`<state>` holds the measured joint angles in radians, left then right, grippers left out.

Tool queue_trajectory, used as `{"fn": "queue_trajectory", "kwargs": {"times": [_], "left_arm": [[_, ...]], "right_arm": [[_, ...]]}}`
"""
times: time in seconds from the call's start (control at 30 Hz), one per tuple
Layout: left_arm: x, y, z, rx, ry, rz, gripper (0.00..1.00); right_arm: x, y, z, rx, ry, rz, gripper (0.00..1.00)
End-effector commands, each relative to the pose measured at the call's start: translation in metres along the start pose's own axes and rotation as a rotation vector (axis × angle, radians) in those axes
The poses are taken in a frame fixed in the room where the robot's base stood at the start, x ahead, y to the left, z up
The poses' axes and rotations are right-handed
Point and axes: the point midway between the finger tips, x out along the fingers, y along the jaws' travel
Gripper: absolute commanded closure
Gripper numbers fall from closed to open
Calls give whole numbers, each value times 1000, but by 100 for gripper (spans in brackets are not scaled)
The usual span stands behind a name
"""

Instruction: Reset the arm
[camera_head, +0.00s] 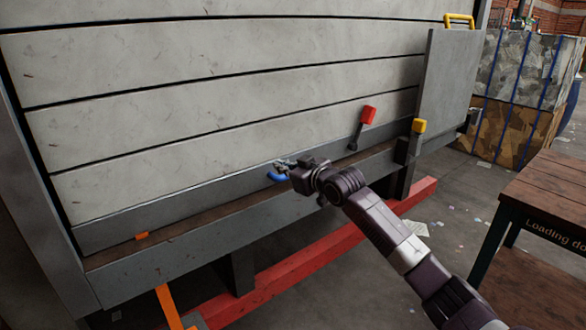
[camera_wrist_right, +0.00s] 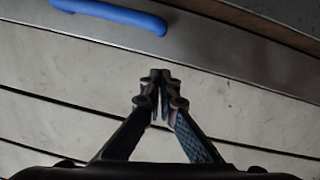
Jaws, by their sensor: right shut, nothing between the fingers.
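My right arm (camera_head: 395,235) reaches in from the lower right of the head view. Its gripper (camera_head: 284,165) is in front of the grey slatted panel, close to a blue handle (camera_head: 277,177) near the panel's lower edge. In the right wrist view the gripper's fingertips (camera_wrist_right: 160,76) are together, with nothing between them. The blue handle (camera_wrist_right: 115,14) shows there at the top left, apart from the fingers. My left gripper does not show in either view.
A red beam (camera_head: 310,262) runs low along the floor. A wooden table (camera_head: 550,190) stands at the right.

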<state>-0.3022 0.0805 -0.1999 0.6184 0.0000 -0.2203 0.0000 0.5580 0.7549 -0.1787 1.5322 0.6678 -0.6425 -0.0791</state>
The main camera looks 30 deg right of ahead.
Motion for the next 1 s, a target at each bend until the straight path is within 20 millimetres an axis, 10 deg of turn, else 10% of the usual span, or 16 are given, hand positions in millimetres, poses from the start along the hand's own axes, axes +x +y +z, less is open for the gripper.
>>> {"fn": "queue_trajectory", "kwargs": {"times": [0.33,0.73,0.87,1.0], "left_arm": [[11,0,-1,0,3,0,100],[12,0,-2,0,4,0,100],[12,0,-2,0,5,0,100],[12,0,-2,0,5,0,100]], "right_arm": [[-50,0,0,-3,1,1,100],[-58,0,5,4,-6,2,100],[-44,-1,50,31,-60,14,100],[-26,-8,146,72,-174,38,100]]}}
